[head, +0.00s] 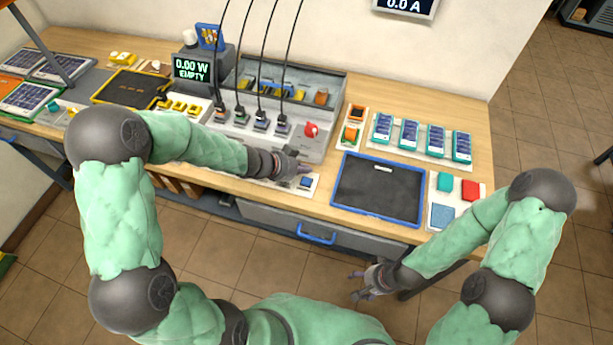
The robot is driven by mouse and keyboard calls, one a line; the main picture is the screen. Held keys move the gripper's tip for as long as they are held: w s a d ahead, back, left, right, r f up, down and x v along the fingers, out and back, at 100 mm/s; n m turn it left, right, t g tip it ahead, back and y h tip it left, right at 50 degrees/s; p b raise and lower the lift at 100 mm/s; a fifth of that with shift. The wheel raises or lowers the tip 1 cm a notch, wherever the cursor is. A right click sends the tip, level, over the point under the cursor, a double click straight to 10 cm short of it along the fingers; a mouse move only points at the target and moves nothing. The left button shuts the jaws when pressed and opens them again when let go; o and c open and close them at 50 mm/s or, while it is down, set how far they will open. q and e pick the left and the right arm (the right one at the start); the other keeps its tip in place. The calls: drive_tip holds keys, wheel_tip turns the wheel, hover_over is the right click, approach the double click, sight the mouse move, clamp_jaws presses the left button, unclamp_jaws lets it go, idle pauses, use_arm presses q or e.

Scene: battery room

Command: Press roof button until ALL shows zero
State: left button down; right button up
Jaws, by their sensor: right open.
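A small blue button-like piece (306,182) sits on a white plate at the bench's front edge; I cannot tell if it is the roof button. My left gripper (299,168) is just above and left of it, over the bench; whether they touch is unclear, and its finger opening is too small to judge. A black display (192,69) on a grey box reads "0.00 W EMPTY" in green. A wall display (405,6), cut off at the top, reads "0.0 A". No "ALL" label is readable. My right gripper (366,285) is open and empty, in front of the bench, above the floor.
A grey console (292,140) with several hanging cables and a red knob (311,129) stands behind my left gripper. A blue-rimmed dark tray (334,180) lies right of it. Several blue-green cells (409,134) stand at the back right. Solar panels (25,100) lie far left.

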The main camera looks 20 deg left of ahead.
use_arm(q)
wheel_tip(320, 180, up, 2)
drive_tip(key=shift+r+p, duration=0.1)
drive_tip(key=shift+p, duration=0.75)
